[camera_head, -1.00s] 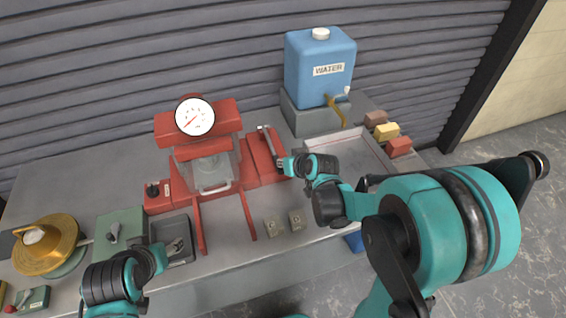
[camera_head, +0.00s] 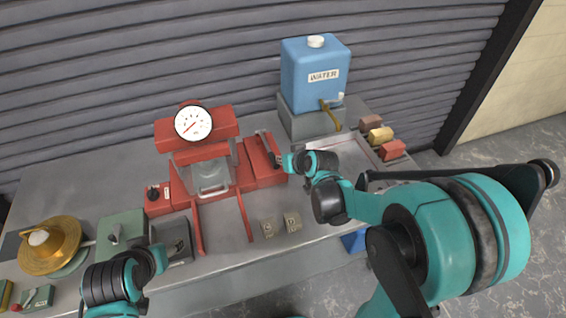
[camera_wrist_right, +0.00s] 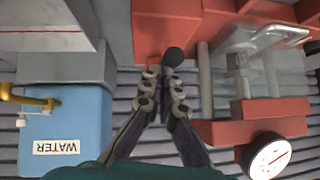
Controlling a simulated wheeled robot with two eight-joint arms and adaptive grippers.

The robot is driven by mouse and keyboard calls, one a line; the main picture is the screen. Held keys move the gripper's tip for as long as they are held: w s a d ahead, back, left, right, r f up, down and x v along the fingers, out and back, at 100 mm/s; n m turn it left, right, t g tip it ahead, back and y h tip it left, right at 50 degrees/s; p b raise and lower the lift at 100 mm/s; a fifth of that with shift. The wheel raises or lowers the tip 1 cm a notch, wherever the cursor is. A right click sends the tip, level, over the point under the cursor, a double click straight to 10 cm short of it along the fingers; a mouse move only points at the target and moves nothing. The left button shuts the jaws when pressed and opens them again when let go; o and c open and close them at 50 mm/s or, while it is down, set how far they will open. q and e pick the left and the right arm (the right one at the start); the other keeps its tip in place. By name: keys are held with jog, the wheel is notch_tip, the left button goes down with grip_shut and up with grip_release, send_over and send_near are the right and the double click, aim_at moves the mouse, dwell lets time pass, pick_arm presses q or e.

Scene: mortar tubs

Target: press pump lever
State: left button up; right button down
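The red press (camera_head: 205,160) with a round white gauge (camera_head: 193,123) stands at the middle of the bench. A thin grey lever (camera_head: 264,141) lies along the red block (camera_head: 262,171) at its right side. My right gripper (camera_head: 282,161) is at the near end of this lever. In the right wrist view, its fingers (camera_wrist_right: 162,75) are close together and look shut, with a dark round knob (camera_wrist_right: 174,55) just beyond the tips. Whether they touch it is unclear. My left gripper (camera_head: 178,249) is over the dark grey tray, too small to read.
The blue water container (camera_head: 315,75) stands on a grey block (camera_head: 311,122) behind right. Several coloured blocks (camera_head: 380,135) sit at the right edge. Two small beige pieces (camera_head: 280,225) lie in front. A brass-coloured round object (camera_head: 52,248) and green box (camera_head: 122,229) are left.

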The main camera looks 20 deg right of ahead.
jog(key=p+v, duration=0.2)
jog(key=v, duration=0.7)
jog(key=shift+s+f, duration=0.25)
jog(key=shift+s, duration=0.1)
dwell(0.8)
jog(key=w+r+g+p, duration=0.4)
jog(key=w+r+p, duration=0.4)
jog(key=r+p, duration=0.4)
jog(key=shift+w+a+g, duration=0.15)
jog(key=shift+a+g, duration=0.05)
jog(key=shift+g, duration=0.1)
jog(key=shift+f, duration=0.15)
